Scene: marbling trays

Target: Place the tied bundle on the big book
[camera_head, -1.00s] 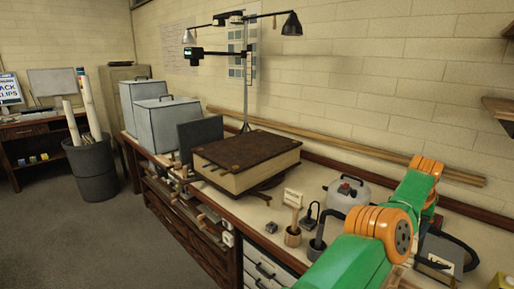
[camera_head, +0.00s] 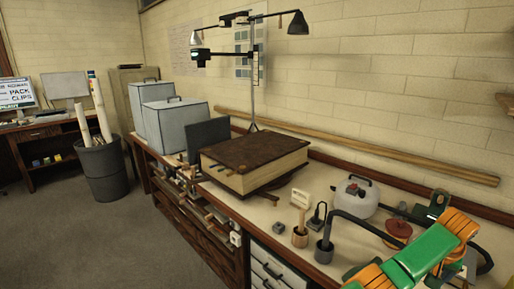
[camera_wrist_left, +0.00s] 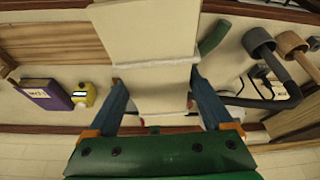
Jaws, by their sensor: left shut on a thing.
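The tied bundle (camera_wrist_left: 150,35) is a long cream stack with pale bands around it. In the left wrist view it lies between the two blue fingers of my left gripper (camera_wrist_left: 160,90), which is shut on it. The big book (camera_head: 258,152) is thick, with a dark brown cover and cream page edges. It lies flat on the workbench in the middle of the head view, and its cover looks bare. My green and orange arm shows at the lower right of the head view, apart from the book. The bundle cannot be made out there. My right gripper is not seen.
A lamp stand (camera_head: 253,90) rises behind the book, and a dark upright panel (camera_head: 208,136) stands left of it. A white jug (camera_head: 355,196) and tool pots (camera_head: 300,236) stand to its right. A purple book (camera_wrist_left: 45,93) and yellow object (camera_wrist_left: 84,95) lie beside the bundle.

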